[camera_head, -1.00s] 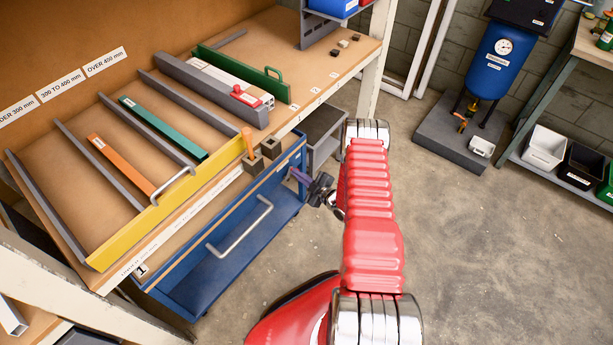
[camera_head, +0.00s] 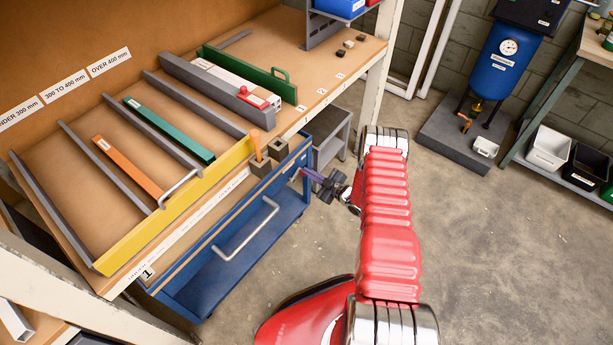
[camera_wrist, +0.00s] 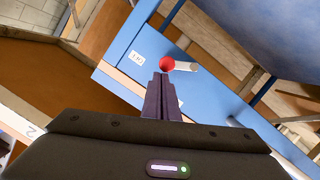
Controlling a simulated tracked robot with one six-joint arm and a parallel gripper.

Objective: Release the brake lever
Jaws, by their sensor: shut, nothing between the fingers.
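A lever with a red ball knob (camera_wrist: 167,64) and a short pale stem sticks out from the blue panel of the trolley in the wrist view. I take it for the brake lever; I cannot make it out in the head view. My gripper (camera_wrist: 162,82) has its dark purple fingers together and empty, with the tips just below the red knob in the picture. I cannot tell whether they touch it. In the head view my gripper (camera_head: 312,175) is beside the right end of the blue trolley (camera_head: 235,250).
The wooden bench (camera_head: 290,45) with a yellow-edged sorting rack (camera_head: 170,215) stands above the trolley. A pale bench post (camera_head: 377,85) stands behind my arm. A blue tank (camera_head: 490,65) stands on a grey plinth at the back right. Concrete floor on the right is clear.

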